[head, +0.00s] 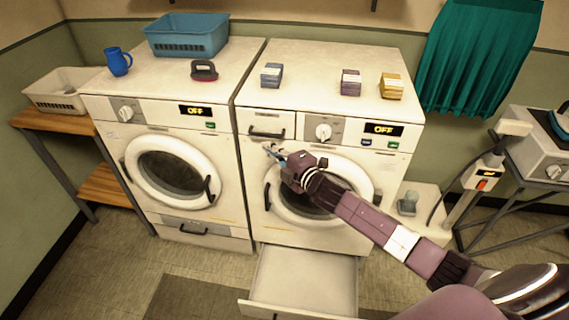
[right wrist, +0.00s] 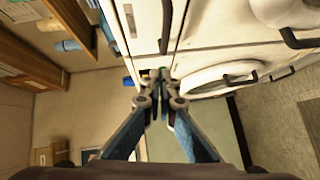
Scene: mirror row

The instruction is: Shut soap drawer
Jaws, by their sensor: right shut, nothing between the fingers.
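The soap drawer (head: 272,119) is at the upper left of the right washing machine's front, with a dark bar handle. Its front looks about flush with the panel; I cannot tell whether a small gap is left. My right gripper (head: 271,150) is shut and empty, just below the soap drawer and in front of the machine. In the right wrist view its fingertips (right wrist: 156,75) are together with nothing between them. A dark handle (right wrist: 166,22) shows beyond them on a white front. My left gripper is not in view.
The right washer's bottom drawer (head: 305,283) is pulled out over the floor. The round door (head: 270,205) is shut behind my right arm. The left washer (head: 160,215) stands beside it. Small boxes (head: 271,75) stand on top. A side table (head: 530,145) is at right.

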